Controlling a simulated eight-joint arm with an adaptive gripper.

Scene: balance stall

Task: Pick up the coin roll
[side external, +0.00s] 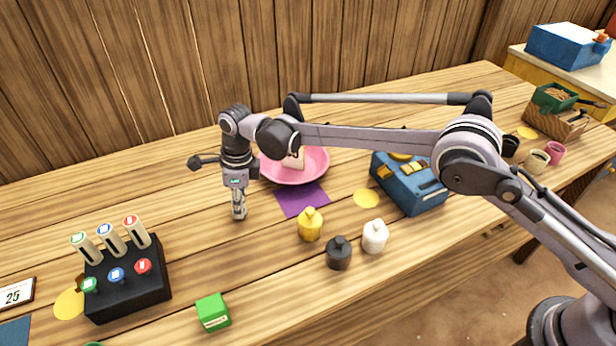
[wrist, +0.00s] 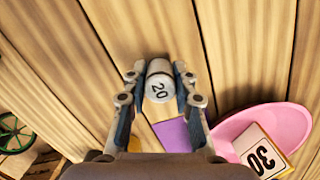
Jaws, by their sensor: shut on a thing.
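The coin roll (wrist: 158,84) is a small pale cylinder with a round end marked "20". In the wrist view it sits between the two fingertips of my gripper (wrist: 160,88), which is shut on it. In the side external view my gripper (side external: 238,204) points straight down, low over the wooden table, left of the purple mat. The roll is small and mostly covered by the fingers there. I cannot tell whether its lower end touches the table.
A pink dish (side external: 318,166) holding a block marked "30" (wrist: 262,156) stands behind the purple mat (side external: 302,199). Yellow (side external: 310,225), black (side external: 338,254) and white (side external: 374,237) bottles stand to the right. A black stand (side external: 128,297) is left, a green box (side external: 213,312) in front.

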